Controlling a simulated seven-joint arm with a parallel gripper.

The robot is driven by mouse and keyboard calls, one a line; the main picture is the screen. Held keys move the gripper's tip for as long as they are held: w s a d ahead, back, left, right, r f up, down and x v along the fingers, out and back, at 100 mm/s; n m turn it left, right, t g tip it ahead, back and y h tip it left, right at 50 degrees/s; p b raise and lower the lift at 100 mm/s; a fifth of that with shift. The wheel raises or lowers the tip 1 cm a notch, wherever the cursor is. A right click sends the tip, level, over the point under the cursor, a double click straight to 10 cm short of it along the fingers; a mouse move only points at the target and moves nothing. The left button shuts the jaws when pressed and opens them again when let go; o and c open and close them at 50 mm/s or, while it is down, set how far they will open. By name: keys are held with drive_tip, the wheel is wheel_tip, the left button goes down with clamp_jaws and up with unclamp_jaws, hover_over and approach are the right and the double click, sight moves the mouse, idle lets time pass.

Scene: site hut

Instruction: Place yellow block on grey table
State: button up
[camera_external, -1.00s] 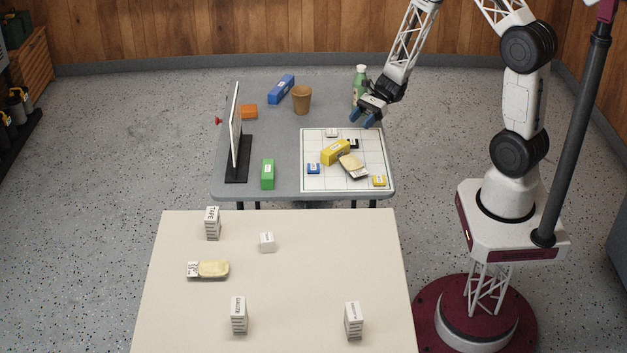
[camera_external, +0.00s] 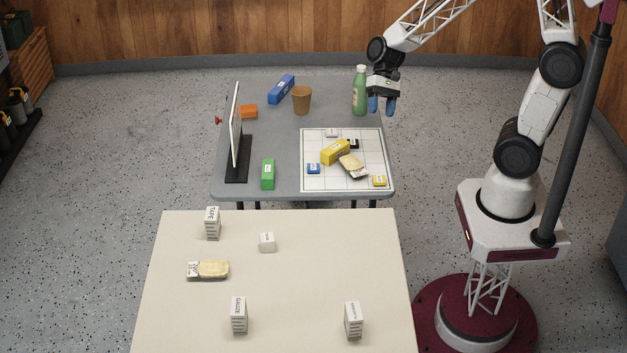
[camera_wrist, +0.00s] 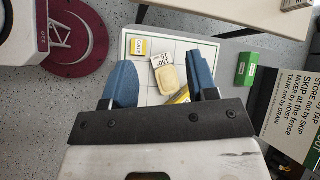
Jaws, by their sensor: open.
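A large yellow block (camera_external: 335,152) lies on the white gridded board (camera_external: 317,181) on the grey table (camera_external: 290,188). A small yellow block (camera_external: 379,181) with a label sits at the board's front right corner. In the wrist view, the small block (camera_wrist: 139,46) is clear, while my finger partly hides the large one (camera_wrist: 181,95). My gripper (camera_external: 381,107) is open and empty. It points down above the table's back right side, by the green bottle, apart from both yellow blocks.
A tan-topped packet (camera_external: 352,167) lies beside the large yellow block. A blue block (camera_external: 313,169) and a white block (camera_external: 332,133) are also on the board. The green bottle (camera_external: 359,92), brown cup (camera_external: 302,100) and green block (camera_external: 268,174) stand on the grey table. Its middle is clear.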

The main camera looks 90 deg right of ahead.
drive_tip(key=s+a+r+n+t+h, duration=0.1)
drive_tip(key=s+a+r+n+h, duration=0.7)
drive_tip(key=s+r+n, duration=0.5)
drive_tip(key=shift+s+a+r+n, duration=0.3)
drive_tip(key=shift+s+a+r, duration=0.35)
drive_tip(key=shift+a, duration=0.4)
drive_tip(key=shift+w, duration=0.1)
drive_tip(key=shift+c, duration=0.4)
drive_tip(key=w+d+f+m+g+y, duration=0.1)
drive_tip(key=w+d+f+m+y, duration=0.3)
drive_tip(key=w+f+m, duration=0.35)
drive_tip(key=w+d+f+m+y, duration=0.4)
drive_tip(key=w+f+m, duration=0.2)
drive_tip(key=w+f, duration=0.15)
drive_tip(key=w+d+f+m+t, duration=0.2)
drive_tip(key=d+f+m, duration=0.2)
drive_tip(key=d+f, duration=0.1)
drive_tip(key=w+d+f+m+t+y, duration=0.1)
drive_tip(key=w+d+f+m+t, duration=0.1)
drive_tip(key=d+f+m, duration=0.3)
drive_tip(key=w+d+f+m+t, duration=0.2)
drive_tip(key=d+f+m+t, duration=0.2)
drive_tip(key=d+f, duration=0.3)
drive_tip(key=shift+d+f+y, duration=0.1)
drive_tip(key=shift+d+y, duration=0.2)
drive_tip(key=shift+d, duration=0.25)
